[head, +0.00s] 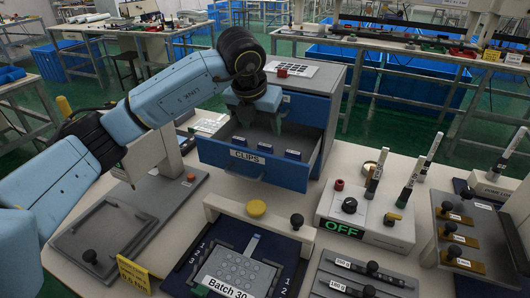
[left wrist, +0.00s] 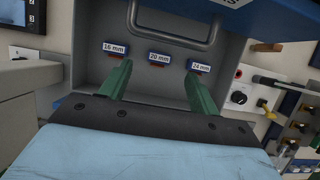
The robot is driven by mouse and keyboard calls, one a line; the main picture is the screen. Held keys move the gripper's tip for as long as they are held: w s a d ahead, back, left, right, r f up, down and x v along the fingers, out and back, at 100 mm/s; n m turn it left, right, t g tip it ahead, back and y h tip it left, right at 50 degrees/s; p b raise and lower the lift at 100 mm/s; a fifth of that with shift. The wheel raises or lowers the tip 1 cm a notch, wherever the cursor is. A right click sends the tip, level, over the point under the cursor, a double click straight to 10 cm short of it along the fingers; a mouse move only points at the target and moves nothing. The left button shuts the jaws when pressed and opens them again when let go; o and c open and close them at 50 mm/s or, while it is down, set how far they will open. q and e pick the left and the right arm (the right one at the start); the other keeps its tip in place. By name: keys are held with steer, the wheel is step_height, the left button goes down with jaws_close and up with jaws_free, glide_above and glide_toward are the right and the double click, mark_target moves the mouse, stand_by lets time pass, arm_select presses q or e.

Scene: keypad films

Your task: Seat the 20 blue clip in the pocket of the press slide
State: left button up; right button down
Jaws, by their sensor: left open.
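The 20 mm clip (left wrist: 159,57) is the middle one of three small blue clips in the open grey-lined drawer (head: 230,163) marked CLIPS. The middle clip also shows in the head view (head: 265,147). My left gripper (head: 277,127) points down into the drawer, behind the row of clips. In the left wrist view its green fingers (left wrist: 158,74) are apart with nothing between them, and the 20 mm clip appears beyond the gap. A grey sliding plate (head: 110,230) with a black knob lies at the left; I cannot tell for sure that it is the press slide. My right gripper is not in view.
The 16 mm clip (left wrist: 115,47) and 24 mm clip (left wrist: 200,65) flank the middle one. A box marked OFF (head: 370,218) stands right of the drawer.

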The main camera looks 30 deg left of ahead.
mark_target(265, 145)
arm_select(q)
steer(key=shift+x, duration=0.85)
steer(key=x, duration=0.2)
steer(key=b+x, duration=0.1)
steer(key=x, duration=0.1)
steer(key=shift+s+f, duration=0.25)
steer(key=shift+s, duration=0.05)
steer(key=shift+w+f, duration=0.25)
steer(key=shift+f, duration=0.25)
steer(key=c, duration=1.1)
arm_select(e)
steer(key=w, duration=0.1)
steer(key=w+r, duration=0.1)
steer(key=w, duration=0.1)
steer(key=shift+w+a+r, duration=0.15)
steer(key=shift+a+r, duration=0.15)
arm_select(q)
steer(key=shift+o, duration=0.2)
steer(key=shift+r, duration=0.1)
